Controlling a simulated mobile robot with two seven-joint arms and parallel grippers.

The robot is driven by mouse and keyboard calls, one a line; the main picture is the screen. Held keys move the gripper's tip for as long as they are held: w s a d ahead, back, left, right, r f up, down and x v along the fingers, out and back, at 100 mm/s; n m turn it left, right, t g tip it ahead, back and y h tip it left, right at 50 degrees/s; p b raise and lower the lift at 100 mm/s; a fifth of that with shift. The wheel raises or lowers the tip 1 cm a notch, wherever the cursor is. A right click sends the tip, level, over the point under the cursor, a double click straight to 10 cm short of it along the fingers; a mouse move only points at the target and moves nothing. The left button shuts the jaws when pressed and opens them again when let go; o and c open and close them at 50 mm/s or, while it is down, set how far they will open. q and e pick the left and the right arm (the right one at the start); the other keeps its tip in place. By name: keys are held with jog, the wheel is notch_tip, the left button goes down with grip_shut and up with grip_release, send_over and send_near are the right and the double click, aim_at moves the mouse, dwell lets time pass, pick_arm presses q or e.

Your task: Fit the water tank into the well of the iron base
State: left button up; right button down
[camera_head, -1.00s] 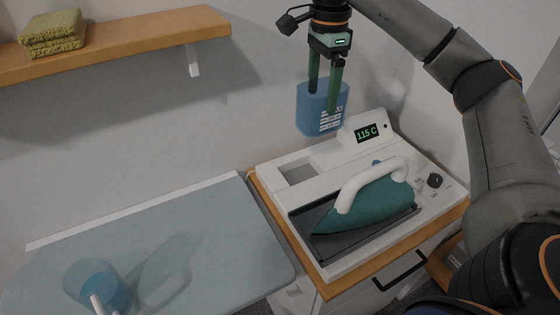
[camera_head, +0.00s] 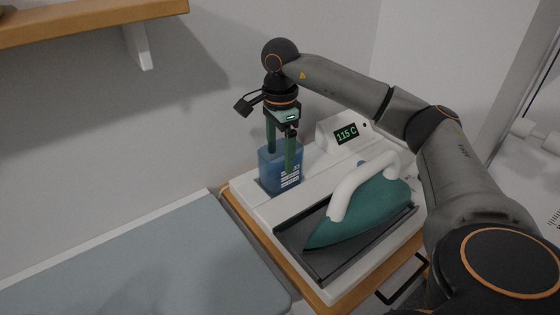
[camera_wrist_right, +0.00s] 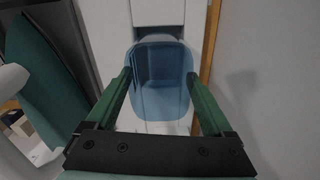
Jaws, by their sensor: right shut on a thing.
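The translucent blue water tank (camera_head: 268,172) is upright in my right gripper (camera_head: 281,142), with a white label on its side. The gripper is shut on the tank, its green fingers gripping the upper walls. The tank is at the well end of the white iron base (camera_head: 262,207). It hides the well, and I cannot tell whether its bottom is inside or just above it. In the right wrist view the open-topped tank (camera_wrist_right: 158,75) sits between the two fingers (camera_wrist_right: 158,78). My left gripper is not in view.
The teal iron (camera_head: 362,212) with a white handle rests on the base's dark plate. A display (camera_head: 346,134) reads 115 C. The blue-grey ironing board (camera_head: 150,262) lies to the left and looks clear. A wooden shelf (camera_head: 90,22) juts out at upper left.

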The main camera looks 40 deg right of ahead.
jog(key=shift+f, duration=1.3)
jog(key=shift+f, duration=0.15)
grip_release()
notch_tip(320, 180, up, 12)
jog(key=p, duration=0.2)
jog(key=shift+r, duration=0.2)
jog(key=shift+f, duration=0.1)
